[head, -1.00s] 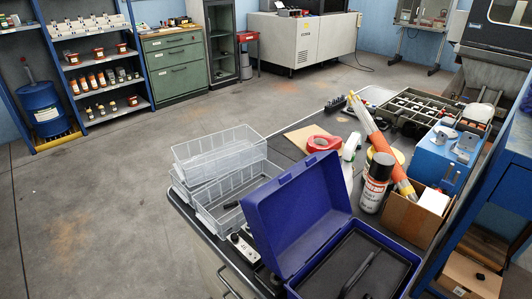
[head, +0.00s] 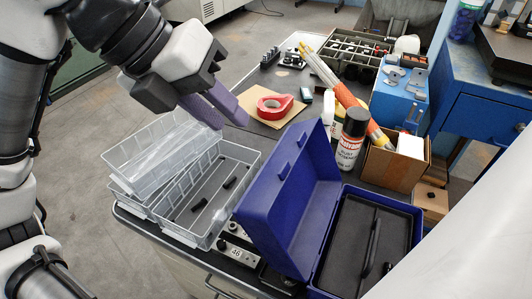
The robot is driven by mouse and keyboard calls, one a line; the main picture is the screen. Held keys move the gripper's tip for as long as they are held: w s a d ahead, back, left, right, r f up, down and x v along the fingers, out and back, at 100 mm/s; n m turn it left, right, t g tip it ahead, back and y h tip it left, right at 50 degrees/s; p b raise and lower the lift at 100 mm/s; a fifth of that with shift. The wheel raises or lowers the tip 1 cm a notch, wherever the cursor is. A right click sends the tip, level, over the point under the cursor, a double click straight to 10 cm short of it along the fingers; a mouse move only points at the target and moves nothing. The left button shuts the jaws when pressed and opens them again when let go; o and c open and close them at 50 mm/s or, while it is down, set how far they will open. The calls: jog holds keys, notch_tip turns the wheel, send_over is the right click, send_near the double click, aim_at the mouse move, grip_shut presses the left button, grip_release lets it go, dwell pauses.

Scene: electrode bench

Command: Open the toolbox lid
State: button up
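The blue toolbox (head: 414,222) stands at the front right of the bench, with a dark lining inside. Its blue lid (head: 287,205) is open: it stands up on the box's left side and tilts outward to the left. A long dark handle-like piece (head: 372,245) lies inside the box. My gripper (head: 232,120) with purple fingers is at the upper left, above the clear bins and apart from the lid. Nothing shows held in it. The fingers overlap in this view, so their gap is unclear.
Stacked clear bins (head: 247,156) stand left of the lid, with small black parts inside. A red tape roll (head: 274,106), a spray can (head: 350,140) and a cardboard box (head: 398,170) stand behind the toolbox.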

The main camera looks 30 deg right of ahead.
aim_at(283, 168)
jog(key=p+x, duration=0.1)
jog(key=x, duration=1.2)
jog(key=shift+s+d+f+p, duration=0.15)
jog(key=shift+s+f+p, duration=0.05)
jog(key=shift+p, duration=0.15)
grip_shut()
